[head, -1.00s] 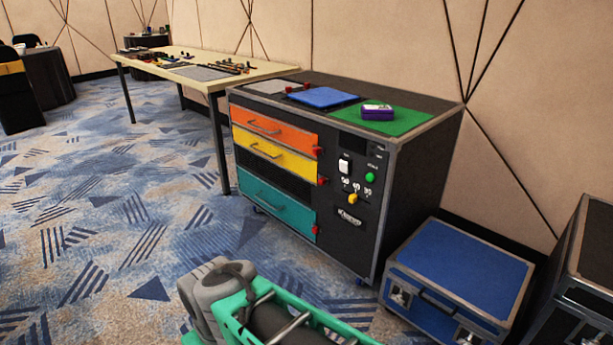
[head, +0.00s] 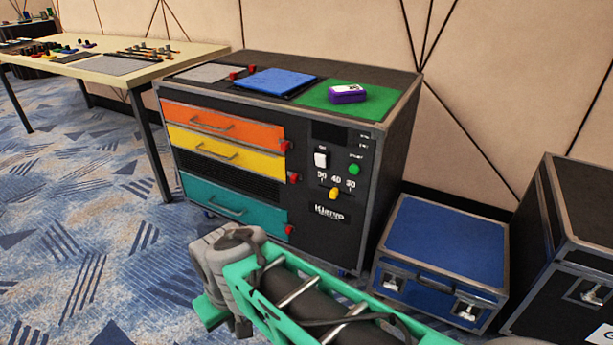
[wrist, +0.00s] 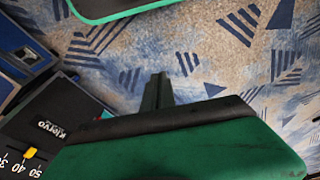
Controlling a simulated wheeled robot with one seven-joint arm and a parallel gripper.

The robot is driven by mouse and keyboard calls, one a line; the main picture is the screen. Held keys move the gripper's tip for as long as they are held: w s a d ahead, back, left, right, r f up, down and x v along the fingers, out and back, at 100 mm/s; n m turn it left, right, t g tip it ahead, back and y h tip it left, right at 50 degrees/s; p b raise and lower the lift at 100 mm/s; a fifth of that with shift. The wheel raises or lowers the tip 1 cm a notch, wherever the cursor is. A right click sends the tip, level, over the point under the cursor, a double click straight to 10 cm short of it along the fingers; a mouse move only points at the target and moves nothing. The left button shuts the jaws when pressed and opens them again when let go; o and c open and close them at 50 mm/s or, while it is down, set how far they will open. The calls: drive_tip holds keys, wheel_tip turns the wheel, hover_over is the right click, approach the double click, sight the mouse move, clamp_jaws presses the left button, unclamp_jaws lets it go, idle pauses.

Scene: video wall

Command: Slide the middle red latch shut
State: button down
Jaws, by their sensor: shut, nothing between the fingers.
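The middle red latch (head: 294,178) sits at the right edge of the yellow drawer (head: 210,150) on the black cabinet's front, in the head view. One red latch (head: 285,146) is above it by the orange drawer and another (head: 289,230) is below by the teal drawer. My gripper (wrist: 159,80) shows in the wrist view as dark fingers, shut and empty, over the carpet and apart from the cabinet. The middle latch does not show in the wrist view. In the head view my green and grey arm is low in front of the cabinet, and the fingertips cannot be made out.
The cabinet's control panel has a white switch (head: 321,159), a green button (head: 354,169) and a yellow slider (head: 334,193). A blue case (head: 445,245) and a black case (head: 570,250) stand at the right. A table (head: 120,75) stands left. Carpet (head: 90,220) is clear at left.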

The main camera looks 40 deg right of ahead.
sight(301, 179)
drive_tip(key=w+d+r+m+t+p, duration=0.2)
drive_tip(key=w+d+r+m+p, duration=0.15)
drive_tip(key=w+d, duration=0.65)
drive_tip(key=w+d+r+m+t+p, duration=0.1)
drive_tip(key=w+d+r+m+p, duration=0.3)
drive_tip(key=w+d, duration=0.6)
drive_tip(key=s+d+m+t+h, duration=0.1)
drive_tip(key=d+m, duration=0.4)
drive_tip(key=d, duration=1.7)
drive_tip(key=shift+s+f+t+h+p, duration=0.3)
drive_tip(key=shift+t+h+p, duration=0.2)
drive_tip(key=shift+h, duration=0.3)
drive_tip(key=shift+w+d+f, duration=0.1)
drive_tip(key=shift+f, duration=0.05)
drive_tip(key=b+x, duration=0.3)
drive_tip(key=x, duration=0.6)
drive_tip(key=shift+f+b, duration=0.3)
drive_tip(key=shift+b, duration=0.05)
drive_tip(key=w, duration=0.1)
drive_tip(key=w+a+b, duration=0.1)
drive_tip(key=w, duration=0.1)
drive_tip(key=shift+w+f, duration=0.1)
drive_tip(key=shift+w, duration=0.25)
drive_tip(key=shift+w+a, duration=0.15)
drive_tip(key=shift+w, duration=0.15)
